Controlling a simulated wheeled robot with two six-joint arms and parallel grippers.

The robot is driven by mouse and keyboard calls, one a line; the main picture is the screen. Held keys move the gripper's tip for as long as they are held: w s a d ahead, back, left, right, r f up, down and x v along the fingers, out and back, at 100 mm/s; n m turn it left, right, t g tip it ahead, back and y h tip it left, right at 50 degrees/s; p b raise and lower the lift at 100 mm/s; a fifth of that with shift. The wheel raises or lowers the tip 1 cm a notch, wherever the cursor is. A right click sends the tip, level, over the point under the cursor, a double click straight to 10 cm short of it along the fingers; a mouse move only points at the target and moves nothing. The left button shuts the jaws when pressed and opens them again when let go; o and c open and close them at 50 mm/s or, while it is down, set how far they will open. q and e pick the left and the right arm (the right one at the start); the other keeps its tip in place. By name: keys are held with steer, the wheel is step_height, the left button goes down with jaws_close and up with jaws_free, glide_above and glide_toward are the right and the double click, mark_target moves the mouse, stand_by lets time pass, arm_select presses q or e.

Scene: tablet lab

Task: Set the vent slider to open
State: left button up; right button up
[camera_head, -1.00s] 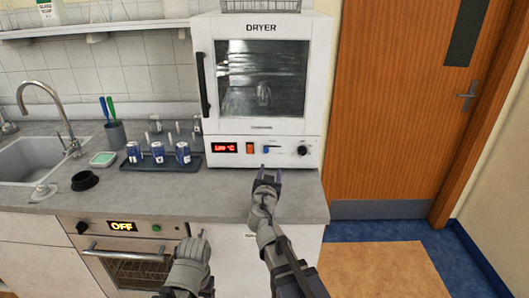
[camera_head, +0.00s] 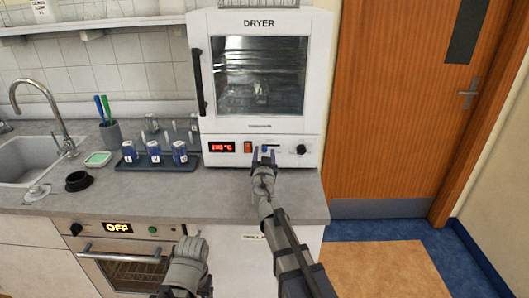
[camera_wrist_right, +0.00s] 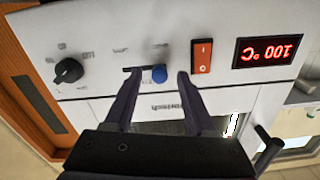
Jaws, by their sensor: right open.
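The vent slider is a small blue knob (camera_wrist_right: 159,74) in a short dark slot on the dryer's white front panel (camera_head: 225,162). In the upside-down wrist view the knob sits at the right end of the slot, which is the left end in the head view. My right gripper (camera_head: 264,154) is open in front of the panel. In the wrist view its fingers (camera_wrist_right: 157,80) stand on both sides of the knob; contact cannot be told. The slot's labels are too blurred to read. My left gripper (camera_head: 190,245) hangs low before the counter, its fingers unclear.
An orange switch (camera_wrist_right: 202,56) and red temperature display (camera_wrist_right: 263,51) sit on one side of the slider, a black dial (camera_wrist_right: 68,71) on the other. A tray (camera_head: 130,167) with several blue-labelled containers stands left of the dryer. The counter in front is clear.

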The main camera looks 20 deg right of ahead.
steer(key=shift+w+d, duration=0.2)
steer(key=shift+w, duration=0.45)
jaws_close()
stand_by(0.9)
